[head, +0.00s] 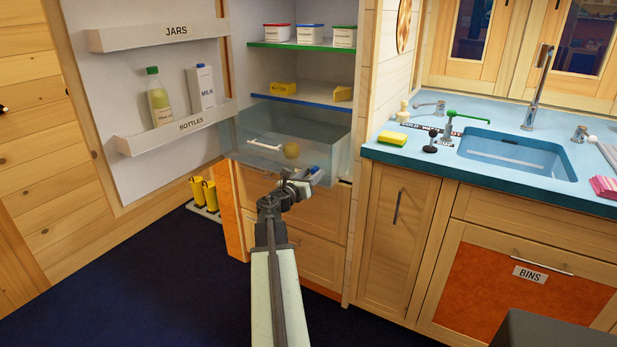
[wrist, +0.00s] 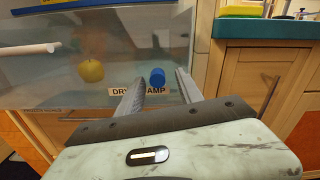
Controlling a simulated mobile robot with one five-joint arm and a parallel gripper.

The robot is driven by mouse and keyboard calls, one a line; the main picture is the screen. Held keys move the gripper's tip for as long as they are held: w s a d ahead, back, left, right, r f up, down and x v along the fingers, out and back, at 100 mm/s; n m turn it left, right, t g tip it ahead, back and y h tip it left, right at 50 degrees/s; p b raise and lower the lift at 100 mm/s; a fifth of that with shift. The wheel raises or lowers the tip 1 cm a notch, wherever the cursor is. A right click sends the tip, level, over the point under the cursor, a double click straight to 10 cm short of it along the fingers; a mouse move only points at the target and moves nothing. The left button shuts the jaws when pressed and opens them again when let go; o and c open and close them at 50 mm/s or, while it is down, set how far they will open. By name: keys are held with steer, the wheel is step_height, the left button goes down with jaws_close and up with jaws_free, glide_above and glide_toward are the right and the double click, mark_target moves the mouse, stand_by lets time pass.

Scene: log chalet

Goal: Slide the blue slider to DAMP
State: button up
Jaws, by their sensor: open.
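The blue slider (wrist: 158,76) is a small round knob on the front of the clear fridge drawer (wrist: 40,93). In the wrist view it appears above the "AMP" letters of a label (wrist: 124,92) reading DRY at left and, partly covered by my left finger, DAMP at right. Its exact place along its track is unclear. My gripper (wrist: 160,82) is open, with one finger on each side of the slider in the picture; contact cannot be told. In the head view my gripper (head: 309,183) is at the right part of the drawer front, largely covering the slider.
The drawer has a white bar handle (head: 264,145) left of my gripper and a yellow fruit (head: 291,150) inside. The open fridge door with bottle shelves (head: 180,132) stands left. The blue sink counter (head: 390,153) and cabinets are close at right. Dark floor (head: 150,285) is free at left.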

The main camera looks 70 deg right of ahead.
steer(key=a, duration=0.7)
steer(key=shift+w+a, duration=0.3)
steer(key=shift+w, duration=0.05)
